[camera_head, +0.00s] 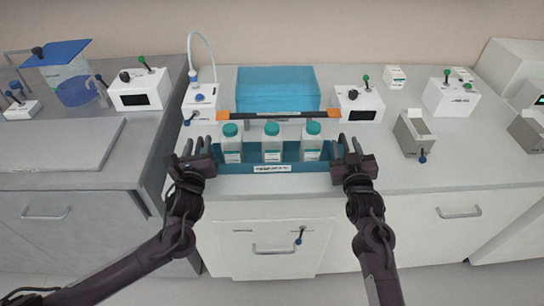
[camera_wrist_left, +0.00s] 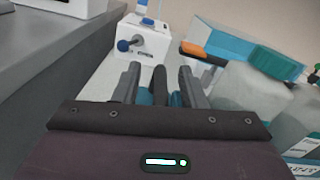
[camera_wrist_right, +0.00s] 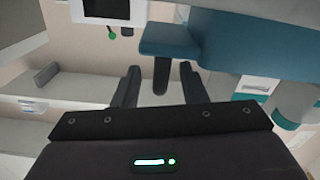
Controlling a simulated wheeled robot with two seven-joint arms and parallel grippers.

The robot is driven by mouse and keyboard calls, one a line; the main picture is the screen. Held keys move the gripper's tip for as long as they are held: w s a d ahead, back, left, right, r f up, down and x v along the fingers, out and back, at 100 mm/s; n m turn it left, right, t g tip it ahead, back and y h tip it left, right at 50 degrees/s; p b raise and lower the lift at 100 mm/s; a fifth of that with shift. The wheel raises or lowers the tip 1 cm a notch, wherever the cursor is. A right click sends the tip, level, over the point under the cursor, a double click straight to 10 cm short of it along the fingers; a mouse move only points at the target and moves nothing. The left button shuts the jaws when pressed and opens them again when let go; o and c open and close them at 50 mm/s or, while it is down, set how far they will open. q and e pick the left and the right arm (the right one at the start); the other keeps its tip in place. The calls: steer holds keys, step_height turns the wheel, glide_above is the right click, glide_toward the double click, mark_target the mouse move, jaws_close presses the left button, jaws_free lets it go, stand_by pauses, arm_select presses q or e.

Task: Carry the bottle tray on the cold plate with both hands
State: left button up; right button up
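The blue bottle tray (camera_head: 232,168) stands near the front edge of the middle bench, with three white bottles (camera_head: 272,143) with teal caps in it. My left gripper (camera_head: 197,148) is at its left end. In the left wrist view the fingers (camera_wrist_left: 160,80) are apart, with bits of teal between them. My right gripper (camera_head: 347,150) is at the right end. In the right wrist view its fingers (camera_wrist_right: 160,80) are apart, with the blue tray end (camera_wrist_right: 170,38) just beyond or between the tips; contact cannot be told. A flat grey plate (camera_head: 50,145) lies on the left bench.
A dark bar with orange ends (camera_head: 278,115) and a teal box (camera_head: 278,88) are behind the tray. White devices (camera_head: 200,98) (camera_head: 358,103) stand at either side.

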arm_select(q)
steer(key=shift+w, duration=0.75)
arm_select(e)
steer(key=shift+w, duration=0.7)
arm_select(q)
jaws_close()
arm_select(e)
jaws_close()
arm_select(q)
steer(key=shift+r, duration=0.1)
arm_select(e)
steer(key=shift+r, duration=0.1)
